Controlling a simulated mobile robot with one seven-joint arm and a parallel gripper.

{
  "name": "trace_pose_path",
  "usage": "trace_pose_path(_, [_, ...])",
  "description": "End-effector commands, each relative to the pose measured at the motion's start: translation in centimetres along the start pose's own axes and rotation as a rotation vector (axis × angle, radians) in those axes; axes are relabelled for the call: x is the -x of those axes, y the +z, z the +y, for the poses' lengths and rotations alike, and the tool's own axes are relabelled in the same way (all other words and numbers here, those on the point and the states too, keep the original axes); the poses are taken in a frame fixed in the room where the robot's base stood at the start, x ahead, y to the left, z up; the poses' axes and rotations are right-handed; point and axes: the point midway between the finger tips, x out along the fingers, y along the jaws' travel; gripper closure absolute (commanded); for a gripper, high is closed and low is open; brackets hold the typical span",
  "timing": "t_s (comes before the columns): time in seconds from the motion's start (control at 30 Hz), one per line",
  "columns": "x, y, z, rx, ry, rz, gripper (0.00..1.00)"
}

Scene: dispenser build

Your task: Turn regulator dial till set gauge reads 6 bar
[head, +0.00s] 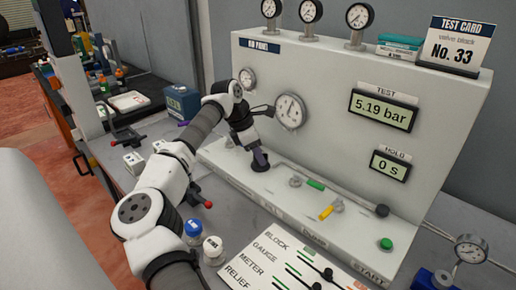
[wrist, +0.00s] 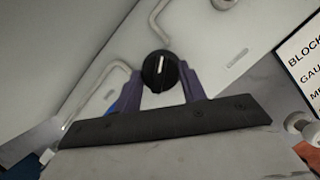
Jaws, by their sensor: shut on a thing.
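The regulator dial (wrist: 158,70) is a round black knob with a white pointer line, seen in the wrist view. My gripper (wrist: 162,80) has its two fingers on either side of the dial, shut on it. In the head view my gripper (head: 259,161) is down at the panel's lower ledge and hides the dial. A large round gauge (head: 290,111) and a smaller one (head: 247,78) are on the panel face; which is the set gauge, and their readings, are too small to tell. The test display (head: 382,110) reads 5.19 bar.
The hold display (head: 390,165) reads 0 s. A green valve handle (head: 316,185), a yellow one (head: 327,213) and a green button (head: 386,244) lie right of my gripper. Several gauges stand on the panel top. Blue-capped (head: 193,228) and white-capped (head: 213,246) jars stand near my arm.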

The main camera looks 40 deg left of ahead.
Motion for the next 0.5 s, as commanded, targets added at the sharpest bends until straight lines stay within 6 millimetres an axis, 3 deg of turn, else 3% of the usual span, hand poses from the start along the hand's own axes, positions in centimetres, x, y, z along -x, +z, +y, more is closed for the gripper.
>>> trace_pose_path(0.5, [0.04,0.09,0.18,-0.177,-0.072,0.0,0.82])
